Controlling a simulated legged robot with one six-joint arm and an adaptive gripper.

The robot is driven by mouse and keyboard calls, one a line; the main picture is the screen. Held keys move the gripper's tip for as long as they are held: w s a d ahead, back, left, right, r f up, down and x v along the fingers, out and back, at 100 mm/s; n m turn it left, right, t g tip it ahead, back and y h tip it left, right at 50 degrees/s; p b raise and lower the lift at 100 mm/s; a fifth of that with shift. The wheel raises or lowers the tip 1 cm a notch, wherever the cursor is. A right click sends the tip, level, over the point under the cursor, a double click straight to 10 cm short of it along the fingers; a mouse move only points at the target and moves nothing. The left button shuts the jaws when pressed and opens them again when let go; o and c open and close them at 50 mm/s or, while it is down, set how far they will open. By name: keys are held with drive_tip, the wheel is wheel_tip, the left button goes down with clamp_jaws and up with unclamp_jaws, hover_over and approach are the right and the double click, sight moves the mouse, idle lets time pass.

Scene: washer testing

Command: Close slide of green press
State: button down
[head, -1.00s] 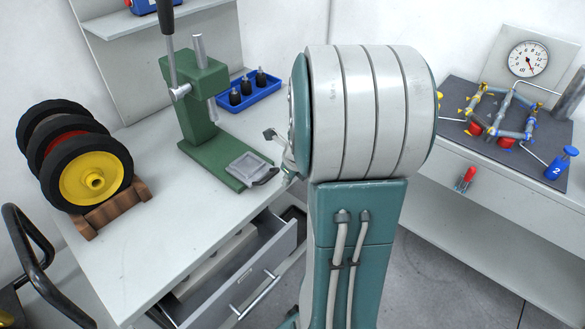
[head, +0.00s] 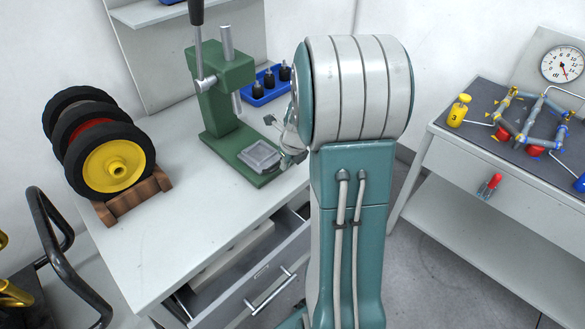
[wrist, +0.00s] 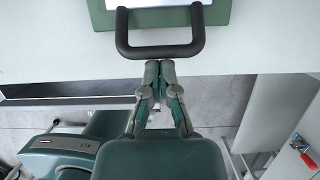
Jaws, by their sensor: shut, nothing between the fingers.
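The green press (head: 226,95) stands on the white workbench in the head view. Its grey square slide (head: 260,155) lies on the front of the green base. In the wrist view the slide's dark U-shaped handle (wrist: 160,51) sticks out past the green base, toward my gripper (wrist: 160,66). My gripper is shut and empty. Its fingertips are at the middle of the handle's bar, on the outer side; I cannot tell whether they touch it. In the head view my arm hides most of the gripper.
A rack of wheels (head: 105,165) stands left of the press and a blue tray (head: 258,98) behind it. An open drawer (head: 240,260) juts out below the bench front. A second table (head: 450,150) with pipework is at the right.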

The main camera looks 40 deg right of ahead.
sight(263, 157)
drive_tip(key=w, duration=0.7)
drive_tip(key=shift+w+a, duration=0.3)
drive_tip(key=shift+w, duration=0.35)
drive_tip(key=shift+r, duration=0.1)
